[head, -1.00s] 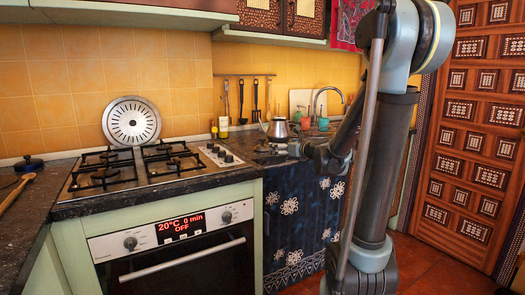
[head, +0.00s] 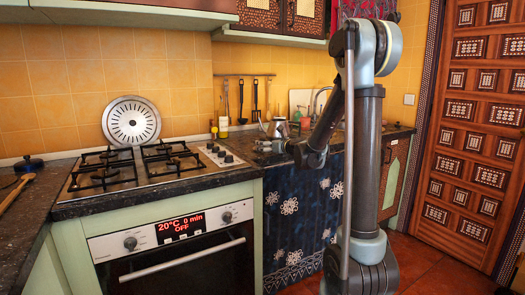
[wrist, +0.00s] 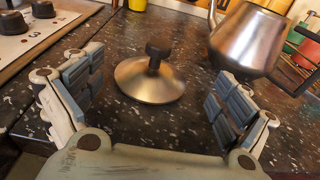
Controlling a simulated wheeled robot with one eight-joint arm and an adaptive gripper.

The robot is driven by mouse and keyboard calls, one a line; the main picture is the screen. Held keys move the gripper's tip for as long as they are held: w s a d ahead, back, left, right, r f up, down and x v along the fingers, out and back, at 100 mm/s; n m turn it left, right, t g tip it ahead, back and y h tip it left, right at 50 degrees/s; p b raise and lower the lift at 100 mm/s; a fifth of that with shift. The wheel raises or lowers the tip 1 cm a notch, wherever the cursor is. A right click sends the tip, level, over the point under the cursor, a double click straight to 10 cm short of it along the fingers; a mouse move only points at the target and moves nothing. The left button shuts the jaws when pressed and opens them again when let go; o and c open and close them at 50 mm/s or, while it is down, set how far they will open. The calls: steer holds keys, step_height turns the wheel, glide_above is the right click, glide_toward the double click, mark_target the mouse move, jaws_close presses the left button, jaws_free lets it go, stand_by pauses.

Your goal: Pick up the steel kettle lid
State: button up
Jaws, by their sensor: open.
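The steel kettle lid (wrist: 150,82) lies on the dark speckled counter in the wrist view, a shallow metal dome with a dark knob on top. My gripper (wrist: 155,112) is open, with its padded fingers left and right of the lid and nothing between them that it touches. The lid sits a little beyond the fingertips, towards the top of the picture. The steel kettle (wrist: 250,42) stands behind and to the right of the lid. In the head view my gripper (head: 262,146) is low over the counter by the kettle (head: 277,128); the lid cannot be made out there.
The gas hob (head: 140,170) is left of my gripper; its knobs (wrist: 25,25) show at the wrist view's upper left. Green and red items (wrist: 302,40) stand behind the kettle. Utensils (head: 248,100) hang on the wall. Speckled counter around the lid is clear.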

steer(key=shift+a+x, duration=0.25)
steer(key=shift+x, duration=2.55)
steer(key=shift+s, duration=0.2)
steer(key=c, duration=0.8)
